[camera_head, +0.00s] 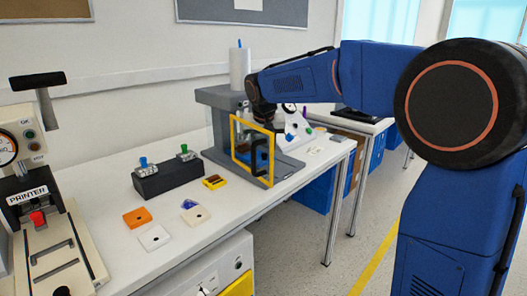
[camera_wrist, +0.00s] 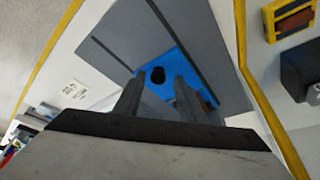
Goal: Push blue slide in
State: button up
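The blue slide (camera_wrist: 176,62) shows in the wrist view as a bright blue plate with a dark round hole, set in the grey base (camera_wrist: 118,30) of a press. My gripper (camera_wrist: 156,80) is above it, its two dark fingers apart with only blue and grey surface seen between them. I cannot tell whether a finger touches the slide. In the head view my gripper (camera_head: 262,116) reaches down at the grey press (camera_head: 218,98), beside the yellow-framed door (camera_head: 234,143). The slide is not clearly visible there.
The door's black handle (camera_head: 258,157) faces the front of the table. A black box (camera_head: 168,179) with green and blue knobs, a yellow block (camera_head: 214,182) and several small plates lie to the left. A printer (camera_head: 40,200) stands at far left.

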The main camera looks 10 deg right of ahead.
jog(key=v, duration=1.7)
jog(key=shift+r, duration=0.2)
jog(key=shift+d, duration=0.1)
jog(key=s+d+f+n, duration=0.1)
jog(key=s+d+f, duration=0.35)
jog(key=s, duration=0.35)
jog(key=s+d+f, duration=0.4)
jog(key=s+d, duration=0.1)
jog(key=s, duration=0.4)
jog(key=s+d+f, duration=0.2)
jog(key=s+f, duration=0.7)
jog(key=s+d+f, duration=0.3)
jog(key=s+f, duration=0.6)
jog(key=s, duration=0.1)
jog(key=shift+d+f+n+y, duration=0.2)
jog(key=shift+f+n+y, duration=0.1)
jog(key=shift+n+y, duration=0.1)
